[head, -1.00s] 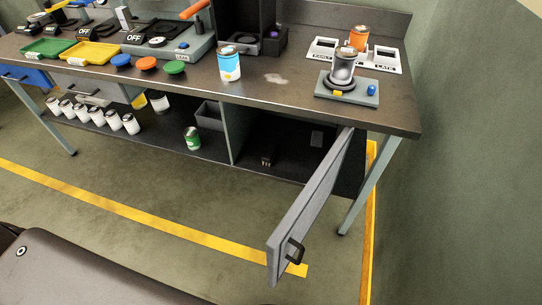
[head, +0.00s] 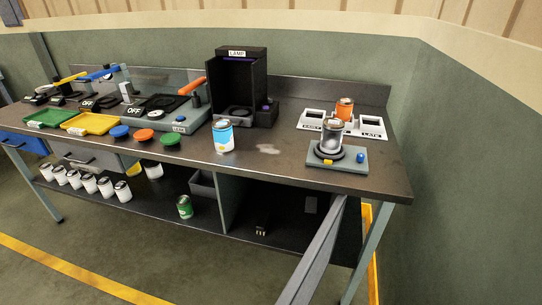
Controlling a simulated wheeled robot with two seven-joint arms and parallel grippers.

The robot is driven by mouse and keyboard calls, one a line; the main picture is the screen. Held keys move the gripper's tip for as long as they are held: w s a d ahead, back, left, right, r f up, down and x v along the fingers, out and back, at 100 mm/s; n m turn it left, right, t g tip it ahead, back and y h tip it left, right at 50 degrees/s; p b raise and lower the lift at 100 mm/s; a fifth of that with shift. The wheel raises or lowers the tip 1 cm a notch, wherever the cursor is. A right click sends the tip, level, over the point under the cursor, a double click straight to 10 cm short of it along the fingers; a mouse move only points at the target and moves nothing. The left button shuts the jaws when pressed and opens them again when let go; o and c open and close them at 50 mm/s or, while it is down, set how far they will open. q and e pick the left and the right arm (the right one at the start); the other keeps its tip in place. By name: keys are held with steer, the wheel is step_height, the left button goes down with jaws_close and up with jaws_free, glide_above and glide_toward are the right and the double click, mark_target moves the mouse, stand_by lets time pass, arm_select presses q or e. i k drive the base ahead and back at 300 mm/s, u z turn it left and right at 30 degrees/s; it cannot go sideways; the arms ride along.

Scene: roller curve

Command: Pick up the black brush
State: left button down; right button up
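A small dark object with pale tips (head: 261,227), which looks like the black brush, sits on the floor of the open cabinet compartment (head: 285,212) under the right part of the workbench. It is small and in shadow, so its exact shape is hard to tell. Neither of my grippers shows in the head view.
The cabinet door (head: 314,268) stands swung open toward me, right of the dark object. The workbench top (head: 265,165) overhangs the compartment. A green can (head: 184,207) and a grey bin (head: 203,185) stand on the shelf to the left. Floor in front is clear.

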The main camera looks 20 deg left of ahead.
mark_target(262, 226)
steer(key=z, duration=0.05)
steer(key=k, duration=1)
steer(key=u, duration=1.75)
steer(key=i, duration=2.5)
steer(key=z, duration=3.55)
steer(key=i, duration=0.3)
steer(key=u, duration=0.05)
